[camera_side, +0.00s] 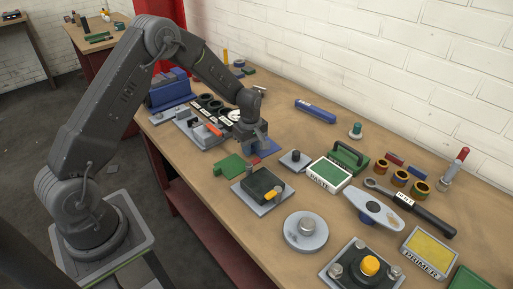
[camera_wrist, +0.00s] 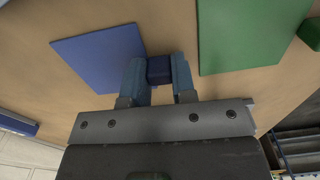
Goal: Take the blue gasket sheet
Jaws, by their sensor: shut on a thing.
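The blue gasket sheet (camera_wrist: 100,55) is a flat blue square in the wrist view, left of my fingers. In the side view it shows partly (camera_side: 268,147) beside my gripper, which hides the rest. A dark blue block (camera_wrist: 159,70), which looks like the sheet's grip tab, sits at its edge between my fingers. My gripper (camera_wrist: 158,76) is shut on this block, with a finger on each side. In the side view my gripper (camera_side: 256,150) is low over the bench. I cannot tell whether the sheet is lifted off the bench.
A green sheet (camera_side: 230,167) lies close by and shows right of my fingers in the wrist view (camera_wrist: 250,35). A plate with a dark green block (camera_side: 262,187) and a small grey plate (camera_side: 295,160) are near. Bare bench lies behind, toward a blue case (camera_side: 316,110).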

